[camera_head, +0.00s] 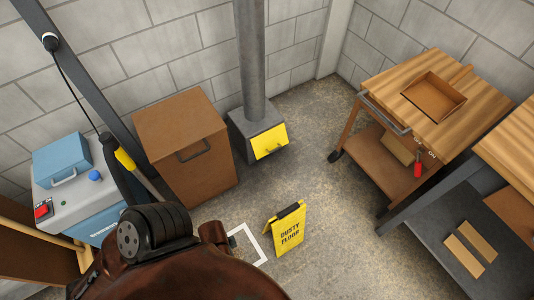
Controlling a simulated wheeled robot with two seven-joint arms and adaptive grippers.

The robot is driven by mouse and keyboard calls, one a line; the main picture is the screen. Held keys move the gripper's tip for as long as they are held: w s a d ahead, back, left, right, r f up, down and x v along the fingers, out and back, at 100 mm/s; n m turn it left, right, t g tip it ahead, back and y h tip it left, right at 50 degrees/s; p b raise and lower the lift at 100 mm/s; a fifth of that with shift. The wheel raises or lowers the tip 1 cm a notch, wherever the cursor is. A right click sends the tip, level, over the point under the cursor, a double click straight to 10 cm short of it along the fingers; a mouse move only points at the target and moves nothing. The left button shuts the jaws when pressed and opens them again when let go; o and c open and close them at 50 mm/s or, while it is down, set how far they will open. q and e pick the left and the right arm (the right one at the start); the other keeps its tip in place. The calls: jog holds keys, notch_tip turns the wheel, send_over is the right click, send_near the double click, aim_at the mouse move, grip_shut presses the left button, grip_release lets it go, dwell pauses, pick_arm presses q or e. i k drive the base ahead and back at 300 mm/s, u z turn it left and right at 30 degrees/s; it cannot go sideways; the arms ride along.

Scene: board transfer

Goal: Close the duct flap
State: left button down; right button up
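The duct is a grey upright pipe (250,60) against the back wall, ending in a grey box (243,128) near the floor. A yellow flap (268,141) with a small dark handle is on the front of the box. From this angle I cannot tell whether the flap is fully shut or slightly ajar. Neither of my grippers can be made out in the head view, and nothing is seen touching the flap.
A brown cabinet (185,140) stands left of the duct. A yellow "dusty floor" sign (287,230) stands on the floor in front. A wooden-topped cart (440,90) is at right. A large brown and black shape (170,265) fills the lower left foreground. Floor before the flap is clear.

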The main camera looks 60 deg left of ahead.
aim_at(264, 145)
jog(key=z, duration=0.85)
jog(key=i, duration=0.45)
jog(key=u, duration=1.6)
jog(key=i, duration=0.5)
